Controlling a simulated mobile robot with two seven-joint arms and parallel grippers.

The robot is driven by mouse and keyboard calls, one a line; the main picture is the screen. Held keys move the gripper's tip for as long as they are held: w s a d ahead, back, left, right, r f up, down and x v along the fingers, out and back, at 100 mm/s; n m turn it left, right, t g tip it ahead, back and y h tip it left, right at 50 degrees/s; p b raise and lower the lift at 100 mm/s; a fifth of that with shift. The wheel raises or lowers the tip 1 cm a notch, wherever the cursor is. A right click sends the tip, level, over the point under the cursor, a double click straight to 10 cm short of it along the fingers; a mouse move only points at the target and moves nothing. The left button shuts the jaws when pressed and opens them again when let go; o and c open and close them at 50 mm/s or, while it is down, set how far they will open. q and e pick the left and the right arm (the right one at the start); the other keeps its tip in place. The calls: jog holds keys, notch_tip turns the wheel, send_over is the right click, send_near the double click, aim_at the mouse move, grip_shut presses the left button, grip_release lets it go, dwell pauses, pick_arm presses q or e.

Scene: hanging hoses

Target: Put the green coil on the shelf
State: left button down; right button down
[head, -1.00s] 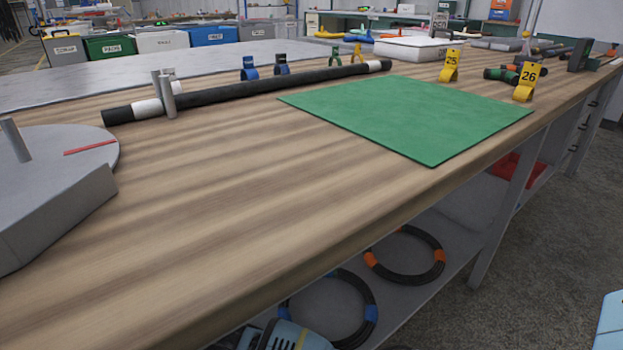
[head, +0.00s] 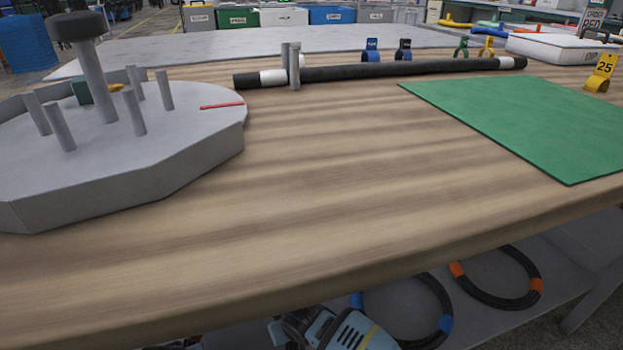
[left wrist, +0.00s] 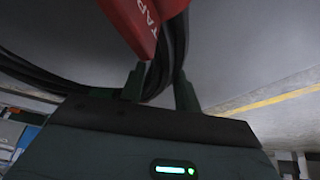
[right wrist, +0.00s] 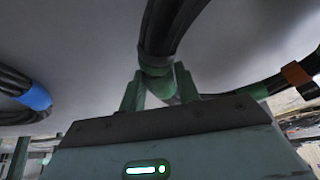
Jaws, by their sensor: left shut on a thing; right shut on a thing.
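In the right wrist view, my right gripper (right wrist: 158,90) is shut on a black hose with green bands, the green coil (right wrist: 168,35). Only part of that coil shows. In the left wrist view, my left gripper (left wrist: 160,85) is shut on a strand of black hose (left wrist: 178,45); no coloured band shows there, so I cannot tell which coil it belongs to. The head view shows neither gripper nor the green coil. The grey shelf (head: 585,255) lies under the wooden table, partly hidden by its front edge.
A blue-banded coil (head: 440,300), an orange-banded coil (head: 520,300) and a light-blue power tool (head: 345,330) lie on the shelf. A red box (left wrist: 140,20) is close to my left gripper. A grey board with pegs (head: 200,165) and a green mat (head: 540,125) are on the table.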

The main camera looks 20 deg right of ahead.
pick_arm(q)
jog(key=shift+w+a+f, duration=0.1)
jog(key=shift+a+f, duration=0.05)
jog(key=shift+f, duration=0.25)
pick_arm(e)
jog(key=shift+w+d+f, duration=0.1)
jog(key=shift+d+f, duration=0.05)
jog(key=shift+f, duration=0.3)
pick_arm(q)
jog(key=c, duration=1.4)
grip_release()
jog(key=shift+f, duration=0.15)
jog(key=shift+c, duration=0.2)
pick_arm(e)
jog(key=c, duration=1.4)
grip_release()
jog(key=shift+f, duration=0.15)
jog(key=shift+c, duration=0.2)
pick_arm(q)
jog(key=o, duration=0.4)
pick_arm(e)
jog(key=o, duration=0.4)
pick_arm(q)
jog(key=shift+v, duration=6.05)
pick_arm(e)
jog(key=shift+v, duration=6.1)
